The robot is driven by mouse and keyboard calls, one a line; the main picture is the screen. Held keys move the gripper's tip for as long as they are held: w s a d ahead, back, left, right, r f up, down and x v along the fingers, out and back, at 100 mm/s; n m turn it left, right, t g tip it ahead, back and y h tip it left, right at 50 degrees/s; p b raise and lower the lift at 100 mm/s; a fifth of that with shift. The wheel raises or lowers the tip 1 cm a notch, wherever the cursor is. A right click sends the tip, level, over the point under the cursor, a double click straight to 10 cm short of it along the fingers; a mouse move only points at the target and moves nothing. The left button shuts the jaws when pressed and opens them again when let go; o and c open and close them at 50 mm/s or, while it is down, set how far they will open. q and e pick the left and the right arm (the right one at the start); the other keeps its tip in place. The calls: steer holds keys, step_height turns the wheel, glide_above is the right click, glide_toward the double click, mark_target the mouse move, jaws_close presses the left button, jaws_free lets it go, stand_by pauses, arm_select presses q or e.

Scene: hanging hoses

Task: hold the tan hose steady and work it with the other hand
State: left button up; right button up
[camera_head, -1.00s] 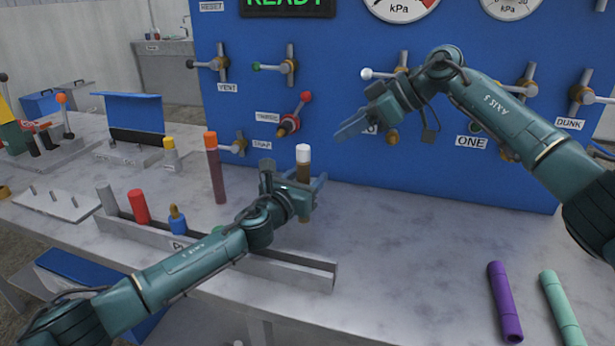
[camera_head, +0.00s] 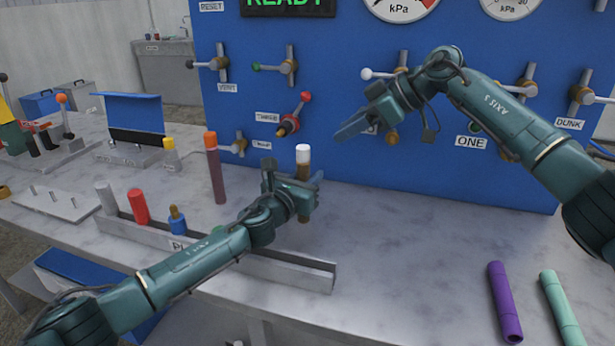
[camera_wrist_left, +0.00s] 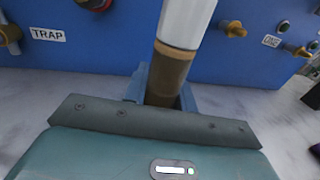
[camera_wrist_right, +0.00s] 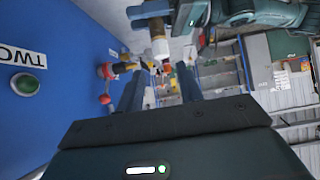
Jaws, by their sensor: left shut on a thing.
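The tan hose (camera_head: 303,172) is a brown upright tube with a white top end, above the grey marble bench in front of the blue panel. My left gripper (camera_head: 302,195) is shut around its brown part, below the white end. In the left wrist view the hose (camera_wrist_left: 168,72) rises between the fingers and leans slightly; its lower end is hidden by the gripper. My right gripper (camera_head: 345,130) is up and to the right of the hose, empty, pointing left. In the right wrist view its fingers (camera_wrist_right: 160,90) stand apart.
A grey trough (camera_head: 300,272) lies along the bench front, with a red cylinder (camera_head: 138,207) near its left end. An orange-topped brown tube (camera_head: 215,170) stands left of the hose. Valve levers project from the panel (camera_head: 460,180). Purple (camera_head: 504,300) and mint (camera_head: 562,308) tubes lie at right.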

steer(key=shift+o, duration=1.6)
steer(key=shift+a+n, duration=0.2)
steer(key=shift+n, duration=0.5)
steer(key=n+h, duration=0.7)
steer(key=n, duration=2)
glide_toward(304, 147)
steer(key=f, duration=0.1)
steer(key=shift+t, duration=0.3)
steer(key=x, duration=1.1)
steer(key=shift+s+a, duration=0.1)
steer(key=shift+a, duration=0.05)
